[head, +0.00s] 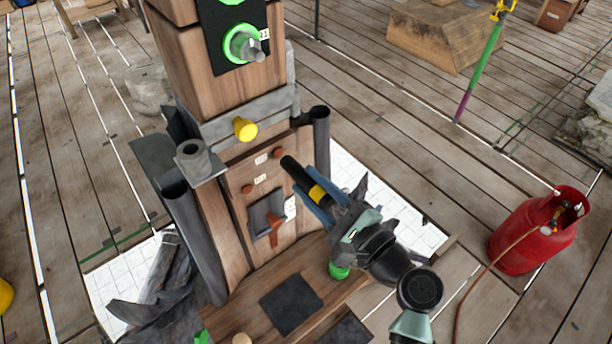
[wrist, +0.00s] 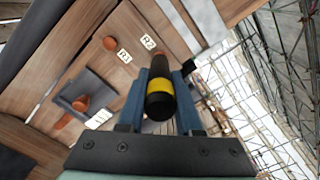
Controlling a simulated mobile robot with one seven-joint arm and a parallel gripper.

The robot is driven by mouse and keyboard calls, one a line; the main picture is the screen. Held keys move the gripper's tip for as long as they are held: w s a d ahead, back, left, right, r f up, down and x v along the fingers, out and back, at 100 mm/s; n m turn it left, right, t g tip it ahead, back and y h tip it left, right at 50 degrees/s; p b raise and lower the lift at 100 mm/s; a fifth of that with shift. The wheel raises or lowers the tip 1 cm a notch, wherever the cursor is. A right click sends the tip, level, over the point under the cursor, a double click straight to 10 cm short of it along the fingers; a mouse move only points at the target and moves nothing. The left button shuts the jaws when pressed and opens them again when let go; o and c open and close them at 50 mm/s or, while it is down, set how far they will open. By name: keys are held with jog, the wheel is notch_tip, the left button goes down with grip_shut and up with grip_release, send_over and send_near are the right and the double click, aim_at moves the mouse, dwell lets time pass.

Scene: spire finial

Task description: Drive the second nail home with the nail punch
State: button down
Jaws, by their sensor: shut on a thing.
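My gripper (head: 322,200) is shut on the nail punch (head: 296,173), a black rod with a yellow band. In the wrist view the punch (wrist: 160,100) sits between the blue fingers and points away at the wooden panel. One reddish-brown nail head (head: 278,152) is right at the punch's far end; it also shows past the punch in the wrist view (wrist: 160,60). Whether they touch I cannot tell. The other nail head (head: 247,188) is lower left, and shows in the wrist view (wrist: 109,43). Tags R2 (wrist: 148,42) and R1 (wrist: 124,56) are between the nails.
A grey holder (head: 265,212) with a brown-handled tool is below the nails. A yellow knob (head: 245,129) is on the metal band above. Dark tubes (head: 321,135) flank the panel. A wooden ledge (head: 250,305) is below. A red gas cylinder (head: 535,235) stands right.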

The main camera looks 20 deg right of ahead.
aim_at(330, 204)
jog(key=shift+p+v, duration=0.3)
jog(key=shift+v, duration=2.1)
